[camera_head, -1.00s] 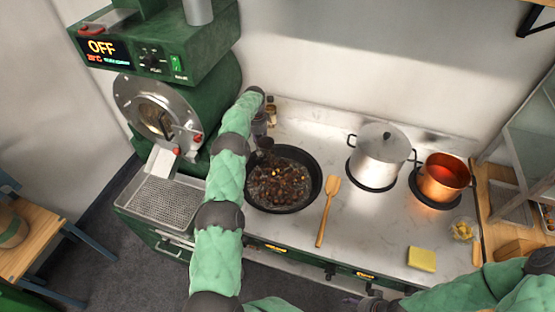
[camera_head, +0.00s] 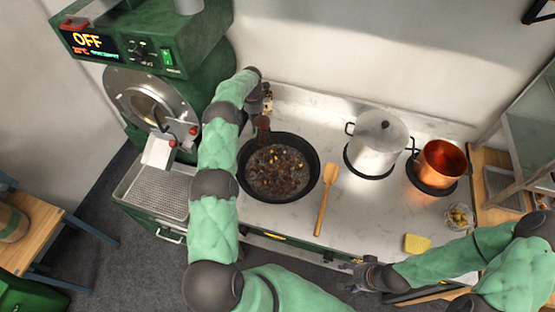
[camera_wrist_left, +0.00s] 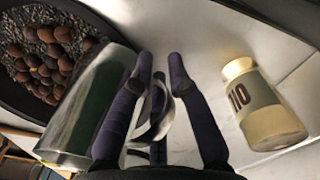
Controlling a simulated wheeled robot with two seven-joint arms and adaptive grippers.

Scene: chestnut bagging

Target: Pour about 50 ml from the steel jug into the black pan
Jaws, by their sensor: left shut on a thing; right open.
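The black pan (camera_head: 245,185) sits on the counter and holds chestnuts among small dark bits. The steel jug (camera_wrist_left: 92,108) shows in the left wrist view beside the pan, with dark green reflections on its wall. In the head view the jug (camera_head: 263,130) is a small dark shape at the pan's back rim, partly hidden by my left arm. My left gripper (camera_wrist_left: 160,65) is shut on the jug's handle. I cannot tell how far the jug tilts, and no stream shows. My right gripper (camera_head: 352,272) is open and empty at the counter's front edge.
A wooden spatula (camera_head: 327,200) lies right of the pan. A lidded steel pot (camera_head: 378,148) and a copper pot (camera_head: 440,166) stand farther right. A yellow sponge (camera_head: 416,243) lies near the front. A labelled bottle (camera_wrist_left: 262,108) stands close to my left gripper. The green roaster (camera_head: 160,95) is at left.

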